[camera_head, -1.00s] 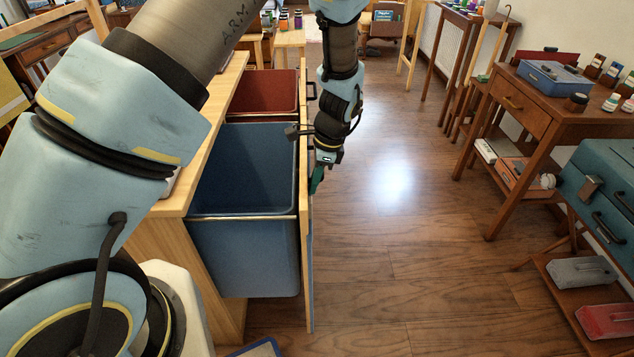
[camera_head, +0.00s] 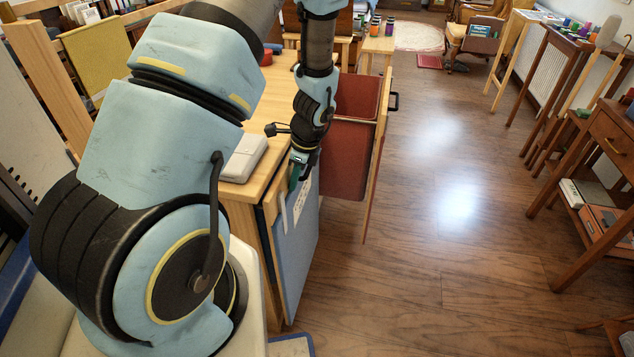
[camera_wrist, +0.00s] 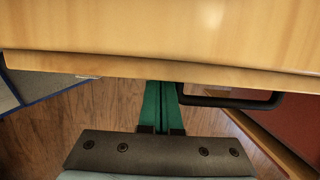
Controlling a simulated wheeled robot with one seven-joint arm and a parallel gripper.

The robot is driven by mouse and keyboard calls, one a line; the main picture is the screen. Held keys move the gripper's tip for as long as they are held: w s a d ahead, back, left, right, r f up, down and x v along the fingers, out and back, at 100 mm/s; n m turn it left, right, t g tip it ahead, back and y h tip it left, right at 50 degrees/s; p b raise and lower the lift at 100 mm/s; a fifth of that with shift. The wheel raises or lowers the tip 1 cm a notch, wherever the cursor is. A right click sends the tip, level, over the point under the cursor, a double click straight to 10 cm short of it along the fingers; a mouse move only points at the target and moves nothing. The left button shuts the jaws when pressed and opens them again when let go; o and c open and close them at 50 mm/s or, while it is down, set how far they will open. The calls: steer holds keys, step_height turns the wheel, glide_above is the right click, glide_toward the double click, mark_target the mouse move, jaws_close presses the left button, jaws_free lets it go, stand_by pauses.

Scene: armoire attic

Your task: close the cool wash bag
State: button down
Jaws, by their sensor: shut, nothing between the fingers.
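The cool wash bag's blue-grey front panel (camera_head: 300,252) stands close against the cabinet, with its blue bag hidden inside. I cannot tell whether a small gap remains. My gripper (camera_head: 294,180) is at the panel's top edge, pointing down, its green fingers together and empty. In the wrist view, the fingers (camera_wrist: 161,95) reach to the wooden edge (camera_wrist: 130,66), beside a black handle (camera_wrist: 235,99) to their right. Whether they touch the wood is unclear.
A red bag (camera_head: 345,160) beyond stands pulled out, its front panel (camera_head: 376,165) jutting into the aisle. The cabinet top (camera_head: 277,95) holds a pale box (camera_head: 244,157). The wooden floor (camera_head: 430,230) to the right is clear up to the brown desk (camera_head: 603,145).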

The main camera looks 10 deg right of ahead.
steer(key=shift+w+a, duration=0.3)
steer(key=shift+a, duration=0.3)
steer(key=shift+w+a, duration=0.25)
steer(key=shift+a, duration=0.4)
